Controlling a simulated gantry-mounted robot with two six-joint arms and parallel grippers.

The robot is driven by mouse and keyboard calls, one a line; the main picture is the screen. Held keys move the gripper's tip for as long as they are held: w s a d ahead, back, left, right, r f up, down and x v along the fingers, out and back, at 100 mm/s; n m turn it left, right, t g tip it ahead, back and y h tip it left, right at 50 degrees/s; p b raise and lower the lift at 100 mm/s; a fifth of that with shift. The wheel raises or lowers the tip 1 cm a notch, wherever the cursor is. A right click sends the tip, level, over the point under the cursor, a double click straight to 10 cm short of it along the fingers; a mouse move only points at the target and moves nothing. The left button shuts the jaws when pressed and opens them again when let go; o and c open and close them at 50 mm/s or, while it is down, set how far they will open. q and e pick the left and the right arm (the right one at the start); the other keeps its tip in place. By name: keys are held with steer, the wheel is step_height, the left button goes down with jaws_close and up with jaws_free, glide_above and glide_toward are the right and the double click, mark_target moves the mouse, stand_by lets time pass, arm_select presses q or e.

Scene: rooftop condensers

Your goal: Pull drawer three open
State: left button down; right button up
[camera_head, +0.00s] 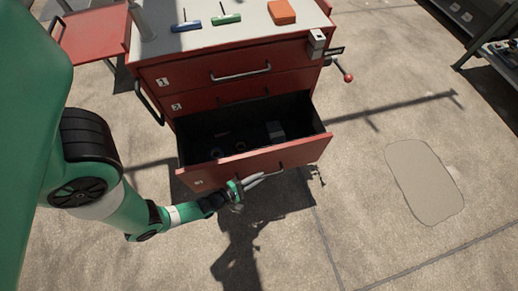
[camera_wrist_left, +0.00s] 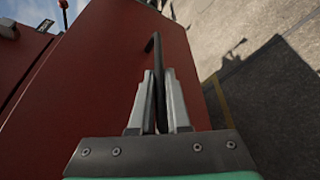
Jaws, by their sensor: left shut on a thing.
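The red cabinet has numbered drawers. Drawer one (camera_head: 195,79) and drawer two (camera_head: 200,102) are closed. The lowest drawer, drawer three (camera_head: 305,153), stands well out from the cabinet, with its dark inside and a few small items showing. My left gripper (camera_head: 262,179) is at the front of drawer three, shut on its dark bar handle (camera_wrist_left: 158,75). In the left wrist view the gripper's two fingers (camera_wrist_left: 160,100) lie on either side of the handle, against the red drawer front. The right gripper is not in view.
On the cabinet's pale top (camera_head: 165,52) lie a blue tool (camera_head: 187,26), a green tool (camera_head: 226,19) and an orange block (camera_head: 281,12). A red-knobbed lever (camera_head: 346,76) sticks out at the right side. The concrete floor (camera_head: 370,240) in front and to the right is clear.

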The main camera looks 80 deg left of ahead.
arm_select(q)
steer(key=shift+a, duration=0.1)
steer(key=c, duration=0.9)
jaws_free()
steer(key=p+v, duration=0.3)
steer(key=v, duration=0.8)
steer(key=shift+s+r, duration=0.1)
steer(key=shift+s, duration=0.15)
